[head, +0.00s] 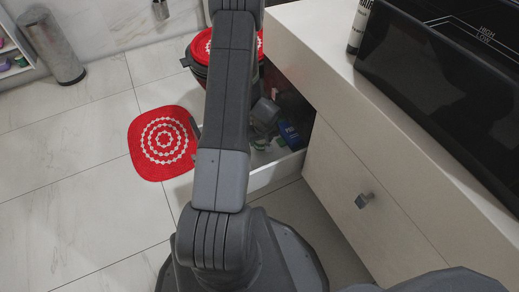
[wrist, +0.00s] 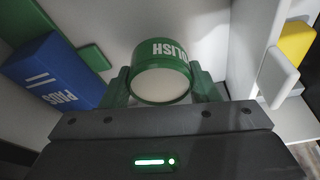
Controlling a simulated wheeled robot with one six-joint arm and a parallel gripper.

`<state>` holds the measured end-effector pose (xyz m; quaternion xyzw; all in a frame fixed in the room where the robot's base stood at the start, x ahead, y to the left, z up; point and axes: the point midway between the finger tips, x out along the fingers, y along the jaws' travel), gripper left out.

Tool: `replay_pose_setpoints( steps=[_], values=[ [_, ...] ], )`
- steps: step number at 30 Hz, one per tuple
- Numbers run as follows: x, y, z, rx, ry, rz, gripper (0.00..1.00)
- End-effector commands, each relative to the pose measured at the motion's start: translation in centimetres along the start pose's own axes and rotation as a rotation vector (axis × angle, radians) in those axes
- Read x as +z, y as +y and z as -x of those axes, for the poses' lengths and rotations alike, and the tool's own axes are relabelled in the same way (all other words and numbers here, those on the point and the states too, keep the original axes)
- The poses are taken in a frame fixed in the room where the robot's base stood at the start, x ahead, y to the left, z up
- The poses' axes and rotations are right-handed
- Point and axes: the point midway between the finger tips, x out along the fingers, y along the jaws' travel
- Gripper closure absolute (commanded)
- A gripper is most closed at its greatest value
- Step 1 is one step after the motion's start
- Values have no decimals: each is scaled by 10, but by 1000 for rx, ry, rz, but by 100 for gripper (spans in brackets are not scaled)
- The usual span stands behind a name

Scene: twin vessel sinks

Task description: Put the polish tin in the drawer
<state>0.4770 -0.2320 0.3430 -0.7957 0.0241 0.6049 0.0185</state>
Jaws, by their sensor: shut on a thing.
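The polish tin (wrist: 166,55) is green with white lettering and a pale round face, in the middle of the wrist view. My gripper (wrist: 160,78) is shut on it, with a green finger on each side. The open drawer (head: 277,174) is pulled out of the cabinet in the head view. My gripper is at the drawer, mostly hidden behind my arm there. Pale drawer surfaces lie around the tin in the wrist view. I cannot tell whether the tin touches the drawer floor.
A blue box (wrist: 52,72) lies left of the tin, and it also shows in the head view (head: 290,134). A flat green item (wrist: 94,57) is beside it. A yellow item (wrist: 297,43) is at right. A red round-patterned mat (head: 163,143) lies on the floor left of the drawer.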

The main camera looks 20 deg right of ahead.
Motion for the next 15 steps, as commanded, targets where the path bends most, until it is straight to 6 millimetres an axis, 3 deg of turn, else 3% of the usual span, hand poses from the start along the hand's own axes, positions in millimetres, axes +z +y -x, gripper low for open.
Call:
replay_pose_setpoints(
  steps=[9,15],
  values=[
    [11,0,-37,-1,-1,-1,71],
    [10,0,-36,0,0,-1,71]
  ],
)
